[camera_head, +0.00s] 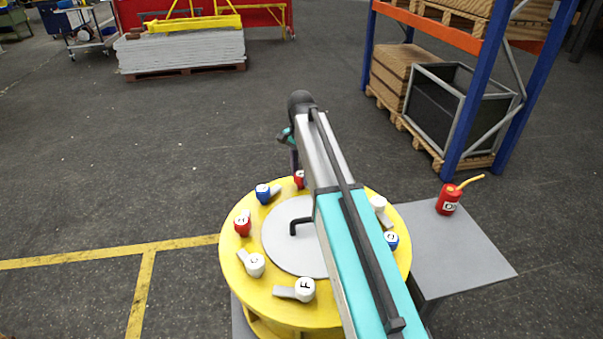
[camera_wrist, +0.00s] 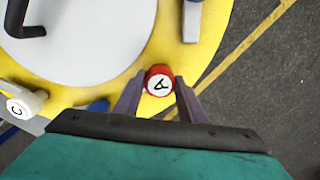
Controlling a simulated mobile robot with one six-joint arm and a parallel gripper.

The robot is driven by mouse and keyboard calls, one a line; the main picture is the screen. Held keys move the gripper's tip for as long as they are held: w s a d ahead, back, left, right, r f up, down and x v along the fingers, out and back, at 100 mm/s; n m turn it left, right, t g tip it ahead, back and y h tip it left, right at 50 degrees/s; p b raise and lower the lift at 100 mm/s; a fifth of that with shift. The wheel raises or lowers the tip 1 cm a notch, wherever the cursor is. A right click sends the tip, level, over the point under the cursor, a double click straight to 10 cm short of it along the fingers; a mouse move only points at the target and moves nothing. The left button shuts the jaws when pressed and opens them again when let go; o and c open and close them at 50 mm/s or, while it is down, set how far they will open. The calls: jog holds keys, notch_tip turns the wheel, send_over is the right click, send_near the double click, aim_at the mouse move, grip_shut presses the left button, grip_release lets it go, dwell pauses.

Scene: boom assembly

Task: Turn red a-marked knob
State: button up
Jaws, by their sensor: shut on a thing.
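The red A-marked knob (camera_wrist: 158,83) sits near the rim of the yellow round table in the wrist view. My gripper (camera_wrist: 158,98) has one finger on each side of it and is shut on it. The letter A looks turned nearly upside down in this view. In the head view a red knob (camera_head: 299,178) shows at the far rim, partly hidden by my arm. My gripper (camera_head: 293,158) is just behind it there, mostly hidden. The knob's lever is hidden in the wrist view.
The yellow round table (camera_head: 235,265) carries several other knobs with levers: blue (camera_head: 263,193), red (camera_head: 242,224), white C (camera_head: 255,264) and white F (camera_head: 304,288). A black bent handle (camera_head: 298,224) stands on its grey centre. A red oil can (camera_head: 448,200) stands on a grey side table (camera_head: 470,245).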

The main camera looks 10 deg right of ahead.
aim_at(301, 173)
jog(key=m, duration=1.3)
jog(key=shift+m, duration=0.4)
jog(key=o, duration=1)
jog(key=shift+o, duration=0.2)
jog(key=shift+r, duration=0.1)
notch_tip(301, 173, up, 14)
jog(key=b, duration=0.3)
jog(key=shift+f, duration=0.2)
